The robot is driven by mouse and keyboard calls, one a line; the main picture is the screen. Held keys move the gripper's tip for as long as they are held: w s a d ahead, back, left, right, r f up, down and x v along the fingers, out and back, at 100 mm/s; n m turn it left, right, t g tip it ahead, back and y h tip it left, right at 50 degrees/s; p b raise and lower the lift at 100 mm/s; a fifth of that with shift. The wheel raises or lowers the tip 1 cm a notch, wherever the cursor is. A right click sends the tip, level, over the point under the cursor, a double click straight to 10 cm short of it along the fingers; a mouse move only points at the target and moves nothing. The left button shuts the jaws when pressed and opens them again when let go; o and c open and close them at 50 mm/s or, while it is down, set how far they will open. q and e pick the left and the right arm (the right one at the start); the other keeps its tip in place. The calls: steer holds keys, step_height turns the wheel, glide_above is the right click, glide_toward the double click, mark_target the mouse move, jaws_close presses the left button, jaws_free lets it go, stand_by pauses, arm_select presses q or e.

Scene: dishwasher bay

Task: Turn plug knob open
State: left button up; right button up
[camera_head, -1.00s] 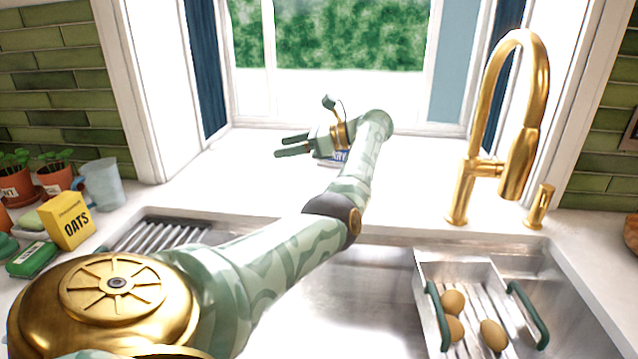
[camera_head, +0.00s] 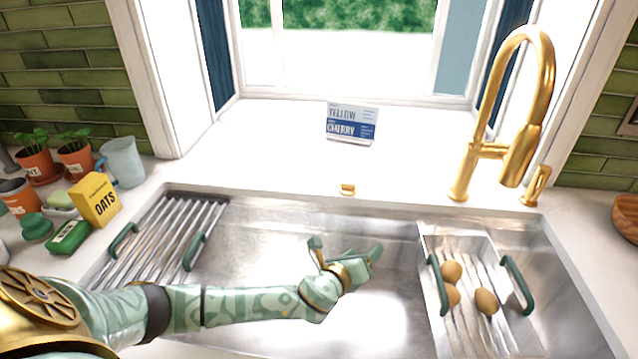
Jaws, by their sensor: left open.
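A small gold knob (camera_head: 347,189), which appears to be the plug knob, sits on the white counter just behind the sink's back edge, near its middle. My left gripper (camera_head: 370,254) is over the sink basin, in front of the knob and slightly right of it in the picture. Its green fingers point to the right and away, nearly in line with each other, and they are open and empty. It is clear of the knob. My right gripper is out of view. The knob's turned position is too small to read.
The gold faucet (camera_head: 462,178) rises at the back right. A drying rack (camera_head: 160,240) lies over the sink's left side. A tray (camera_head: 470,243) with brown eggs is at the right. A sign (camera_head: 352,122) stands behind the knob. The counter around the knob is clear.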

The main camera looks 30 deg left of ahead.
arm_select(q)
steer(key=s+a+r+m+t+y, duration=0.1)
steer(key=a+r+m+t+y, duration=0.15)
steer(key=a+r+y, duration=0.3)
steer(key=y+b, duration=0.1)
steer(key=b, duration=1)
glide_toward(348, 184)
steer(key=shift+m, duration=0.25)
steer(key=x, duration=0.5)
steer(key=f+x, duration=0.1)
steer(key=x, duration=0.2)
steer(key=shift+w+a+r+b, duration=0.15)
steer(key=shift+w+r+b, duration=0.2)
steer(key=shift+w, duration=0.15)
steer(key=shift+r, duration=0.1)
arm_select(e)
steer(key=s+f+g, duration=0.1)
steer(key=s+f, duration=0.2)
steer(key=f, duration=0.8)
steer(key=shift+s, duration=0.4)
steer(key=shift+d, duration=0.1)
